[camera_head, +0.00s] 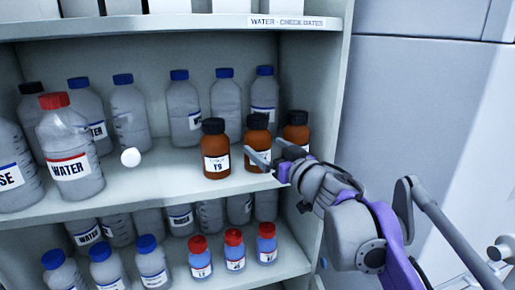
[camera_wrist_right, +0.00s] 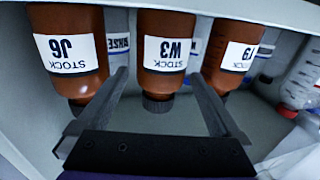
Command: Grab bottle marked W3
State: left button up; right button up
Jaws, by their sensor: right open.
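The bottle marked W3 (camera_wrist_right: 168,45) is brown with a dark cap and a white STOCK label. It stands in the middle of the wrist view, which shows it upside down. In the head view it is the middle brown bottle (camera_head: 257,138) on the shelf, its label partly hidden by my right gripper (camera_head: 271,156). That gripper is open in front of it. In the wrist view its fingers point toward the bottle's two sides, with no clear grip on it. My left gripper is not in view.
Brown bottles Y9 (camera_head: 215,150) and J6 (camera_wrist_right: 75,45) stand close on either side of W3. Clear bottles, including WATER (camera_head: 69,160), fill the shelf's left and back. The shelf's side wall (camera_head: 325,140) is near on the right. Red-capped bottles (camera_head: 234,255) stand below.

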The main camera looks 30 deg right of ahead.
jog(key=w, duration=0.7)
jog(key=shift+w+f, duration=0.2)
jog(key=shift+w, duration=0.1)
jog(key=shift+c, duration=0.2)
grip_shut()
jog(key=shift+r, duration=0.1)
